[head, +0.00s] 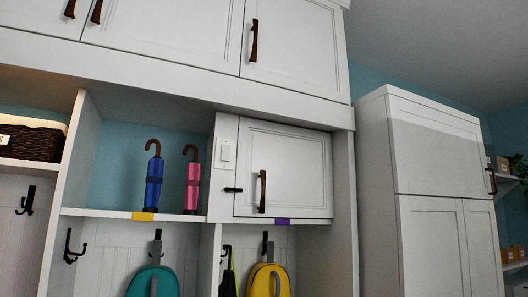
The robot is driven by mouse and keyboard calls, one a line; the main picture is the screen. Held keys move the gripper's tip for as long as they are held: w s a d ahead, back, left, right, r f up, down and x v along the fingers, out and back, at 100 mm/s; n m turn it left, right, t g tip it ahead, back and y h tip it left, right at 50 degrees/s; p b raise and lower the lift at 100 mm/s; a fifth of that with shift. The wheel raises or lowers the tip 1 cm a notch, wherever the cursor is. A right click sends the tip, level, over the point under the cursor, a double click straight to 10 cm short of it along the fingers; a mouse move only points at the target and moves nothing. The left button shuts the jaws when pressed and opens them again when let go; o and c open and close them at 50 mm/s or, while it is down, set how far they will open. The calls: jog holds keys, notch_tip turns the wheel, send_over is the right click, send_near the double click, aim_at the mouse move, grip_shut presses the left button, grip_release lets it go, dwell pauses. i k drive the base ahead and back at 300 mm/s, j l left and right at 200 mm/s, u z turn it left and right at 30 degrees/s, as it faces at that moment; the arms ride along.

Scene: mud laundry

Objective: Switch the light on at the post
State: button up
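A white light switch plate (226,152) with a single rocker is on the upper part of the white post (228,127). The post stands between the open cubby with the umbrellas and the closed small cabinet. I cannot tell from here which way the rocker is tipped. A small dark latch-like bar (233,190) sits below the switch, at the cabinet door's left edge. My gripper is not in view.
The closed cabinet door (290,168) has a dark handle (262,191). A blue umbrella (154,180) and a pink umbrella (192,184) stand in the cubby. A teal backpack (153,283) and a yellow backpack (268,281) hang below. A tall white cabinet (430,190) stands right.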

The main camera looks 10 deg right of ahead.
aim_at(226, 150)
jog(key=i+l, duration=0.2)
jog(key=i, duration=0.35)
jog(key=i+l, duration=0.2)
jog(key=i, duration=0.4)
jog(key=i+l, duration=0.2)
jog(key=i, duration=0.35)
jog(key=i+l, duration=0.2)
jog(key=i, duration=0.35)
